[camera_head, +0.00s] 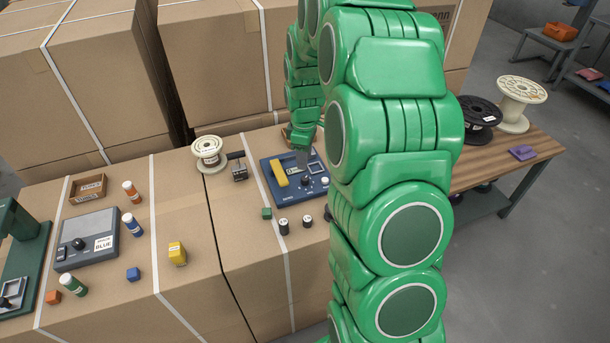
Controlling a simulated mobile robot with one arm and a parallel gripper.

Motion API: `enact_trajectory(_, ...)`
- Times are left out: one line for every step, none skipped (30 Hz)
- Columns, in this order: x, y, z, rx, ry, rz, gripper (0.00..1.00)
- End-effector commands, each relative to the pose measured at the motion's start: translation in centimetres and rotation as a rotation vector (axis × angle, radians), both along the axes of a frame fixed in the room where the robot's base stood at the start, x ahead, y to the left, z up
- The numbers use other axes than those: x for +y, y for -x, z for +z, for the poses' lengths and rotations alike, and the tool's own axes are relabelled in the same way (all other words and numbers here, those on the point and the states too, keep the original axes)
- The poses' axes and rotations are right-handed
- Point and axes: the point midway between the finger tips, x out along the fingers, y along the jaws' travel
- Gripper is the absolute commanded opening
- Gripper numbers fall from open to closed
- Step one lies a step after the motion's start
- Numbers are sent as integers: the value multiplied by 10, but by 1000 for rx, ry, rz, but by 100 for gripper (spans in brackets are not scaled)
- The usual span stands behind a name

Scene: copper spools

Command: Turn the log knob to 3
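A dark blue panel (283,193) lies on the cardboard boxes near the middle. It carries a yellow handle-like part (279,173), a small black knob (305,180) and small pale labels too small to read. A grey box (95,225) at the left also has a black knob (79,244) and a label reading BLUE. I cannot tell from the lettering which knob is the log knob, or its setting. My gripper (302,158) shows as a small grey tip over the panel's far part. Its fingers are too small to tell open from shut. My green arm hides the panel's right side.
Around the panel stand a cream spool (208,150), a dark clamp-like block (239,170), a green cube (266,213) and small black cylinders (283,227). Bottles, coloured blocks and a small open box (88,189) lie left. A wooden table (500,165) with spools stands right.

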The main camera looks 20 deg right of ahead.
Motion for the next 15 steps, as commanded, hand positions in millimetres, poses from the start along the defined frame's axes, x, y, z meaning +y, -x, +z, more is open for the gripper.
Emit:
enact_trajectory(-3,-4,-6,1,-1,12,38)
enact_trajectory(-4,-6,-9,0,-1,19,38)
enact_trajectory(-5,-9,-12,0,-1,28,38)
enact_trajectory(-6,-10,-14,0,-1,32,38)
enact_trajectory(-7,-11,-15,-1,0,35,38)
enact_trajectory(-7,-12,-17,-1,0,39,38)
enact_trajectory(-8,-13,-17,-3,-1,40,38)
enact_trajectory(-8,-13,-18,-3,-1,42,38)
enact_trajectory(-8,-13,-19,-3,-1,42,38)
enact_trajectory(-8,-13,-21,-4,0,43,38)
enact_trajectory(-8,-13,-22,-4,0,43,38)
enact_trajectory(-8,-13,-24,-4,0,42,38)
enact_trajectory(-8,-13,-27,-4,0,42,38)
enact_trajectory(-8,-13,-29,-4,0,42,38)
enact_trajectory(-8,-13,-33,-5,1,42,38)
